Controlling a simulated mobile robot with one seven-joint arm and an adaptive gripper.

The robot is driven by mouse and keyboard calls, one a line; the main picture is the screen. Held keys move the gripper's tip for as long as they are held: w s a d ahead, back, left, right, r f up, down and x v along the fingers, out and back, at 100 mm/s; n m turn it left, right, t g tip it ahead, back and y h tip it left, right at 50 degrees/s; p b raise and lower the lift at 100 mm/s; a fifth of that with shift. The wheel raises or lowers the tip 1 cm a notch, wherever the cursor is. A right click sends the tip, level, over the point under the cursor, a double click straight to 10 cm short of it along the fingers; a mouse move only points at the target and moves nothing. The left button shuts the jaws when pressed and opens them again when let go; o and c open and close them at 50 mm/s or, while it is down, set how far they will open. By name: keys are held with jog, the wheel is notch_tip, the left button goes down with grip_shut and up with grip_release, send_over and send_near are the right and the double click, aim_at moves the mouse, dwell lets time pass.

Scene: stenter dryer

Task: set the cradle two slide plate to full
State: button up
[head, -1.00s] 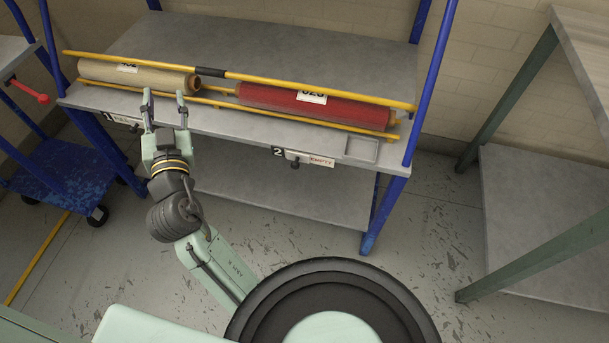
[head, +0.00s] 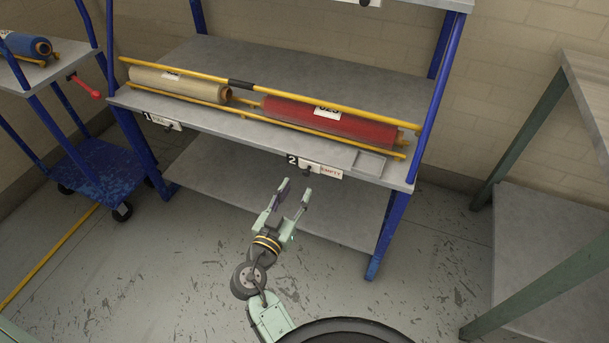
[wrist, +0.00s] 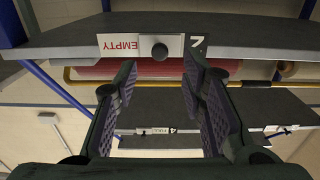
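The cradle two slide plate (head: 332,174) is on the shelf's front edge, right of the black "2" label (head: 292,160). It shows EMPTY in red, right of its dark knob (head: 308,170). In the wrist view the plate (wrist: 124,46) appears upside down, with the round knob (wrist: 160,51) beyond and between my fingertips. My gripper (head: 295,189) is open and empty, just in front of and below the knob, apart from it. The fingers also show in the wrist view (wrist: 160,80).
Cradle one's plate (head: 162,121) reads FULL. A small tray (head: 371,164) sits right. A blue cart (head: 90,175) stands left. Floor in front is clear.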

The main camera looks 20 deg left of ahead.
aim_at(305, 175)
jog(key=w+p, duration=0.1)
jog(key=w, duration=0.5)
jog(key=shift+w+d, duration=0.1)
jog(key=shift+c, duration=0.3)
grip_shut()
dwell(0.4)
